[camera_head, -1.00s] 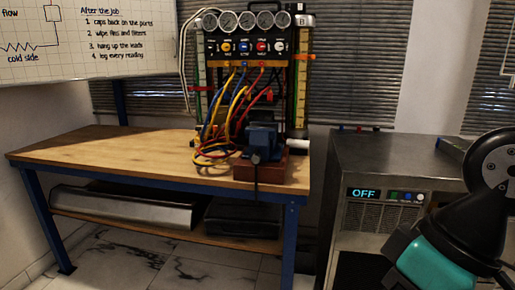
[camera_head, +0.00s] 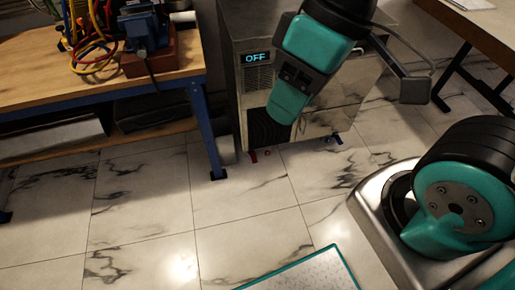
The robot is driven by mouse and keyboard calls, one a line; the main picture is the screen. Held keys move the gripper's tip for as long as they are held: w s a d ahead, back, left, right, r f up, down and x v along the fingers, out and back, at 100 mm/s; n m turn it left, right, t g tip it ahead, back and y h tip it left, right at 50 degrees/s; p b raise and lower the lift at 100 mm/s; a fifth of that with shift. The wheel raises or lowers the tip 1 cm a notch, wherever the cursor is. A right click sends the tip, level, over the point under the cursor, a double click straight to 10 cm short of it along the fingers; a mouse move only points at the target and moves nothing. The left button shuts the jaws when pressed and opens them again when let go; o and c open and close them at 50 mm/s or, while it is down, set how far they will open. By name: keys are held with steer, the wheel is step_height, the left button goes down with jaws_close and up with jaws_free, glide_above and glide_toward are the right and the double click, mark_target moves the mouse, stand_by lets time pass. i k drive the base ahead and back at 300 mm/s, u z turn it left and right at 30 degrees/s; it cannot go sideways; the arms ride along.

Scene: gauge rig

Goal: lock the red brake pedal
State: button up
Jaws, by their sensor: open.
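The red brake pedal (camera_head: 253,156) is small and low at the foot of the grey metal cabinet (camera_head: 350,100), just above the floor, left of its front. Its exact angle is too small to tell. My gripper (camera_head: 286,103) is the teal and black end of my arm, in front of the cabinet, well above and apart from the pedal. It is open and seen nearly side on, so the gap between its fingers does not show. Nothing is seen in it.
The cabinet's display (camera_head: 257,58) reads OFF. A wooden workbench (camera_head: 185,82) with a blue leg (camera_head: 205,135) stands at left. The marble floor (camera_head: 240,195) before the cabinet is clear. A teal-edged panel (camera_head: 310,275) shows at the bottom.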

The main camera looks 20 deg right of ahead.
mark_target(253, 159)
steer(key=z, duration=0.05)
steer(key=i, duration=0.75)
steer(key=u, duration=0.85)
